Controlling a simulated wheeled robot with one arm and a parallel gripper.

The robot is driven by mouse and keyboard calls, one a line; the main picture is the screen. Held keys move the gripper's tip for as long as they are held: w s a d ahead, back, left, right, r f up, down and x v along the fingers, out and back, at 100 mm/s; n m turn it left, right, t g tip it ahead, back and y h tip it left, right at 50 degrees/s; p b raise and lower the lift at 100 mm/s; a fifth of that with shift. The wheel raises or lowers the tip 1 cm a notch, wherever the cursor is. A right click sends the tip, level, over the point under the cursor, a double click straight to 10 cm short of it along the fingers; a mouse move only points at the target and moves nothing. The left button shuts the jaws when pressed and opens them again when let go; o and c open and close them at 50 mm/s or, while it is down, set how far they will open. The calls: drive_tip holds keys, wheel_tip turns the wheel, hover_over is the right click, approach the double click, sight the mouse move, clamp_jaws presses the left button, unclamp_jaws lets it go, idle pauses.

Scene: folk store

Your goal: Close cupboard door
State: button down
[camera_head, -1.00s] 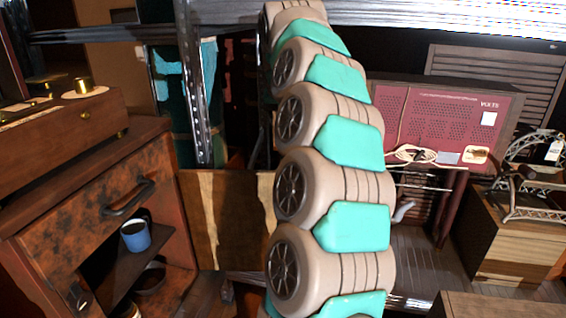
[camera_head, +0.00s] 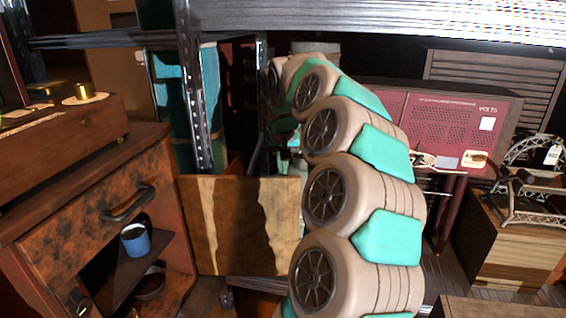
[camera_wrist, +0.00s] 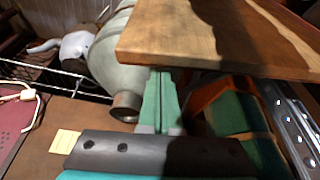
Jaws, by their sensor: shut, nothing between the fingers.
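The cupboard (camera_head: 150,185) stands at the left in the head view, with a rust-brown front and a dark curved handle. Its door (camera_head: 230,225), a light wooden panel with dark grain, stands open at the cupboard's right side. The cupboard's inside is exposed. In the wrist view the door (camera_wrist: 215,40) fills the upper right. My gripper (camera_wrist: 162,78) is shut and empty, its green fingers pointing up to the door's lower edge in that picture. I cannot tell whether they touch it. In the head view my arm hides the gripper.
A blue mug (camera_head: 135,239) stands on the cupboard's inner shelf. A wooden box (camera_head: 60,145) sits on top. A metal shelf post (camera_head: 190,90) rises behind the door. A red perforated panel (camera_head: 450,130) and a wooden crate (camera_head: 510,240) are at the right.

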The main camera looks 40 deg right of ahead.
drive_tip(key=shift+s+a, duration=0.25)
drive_tip(key=shift+s, duration=0.1)
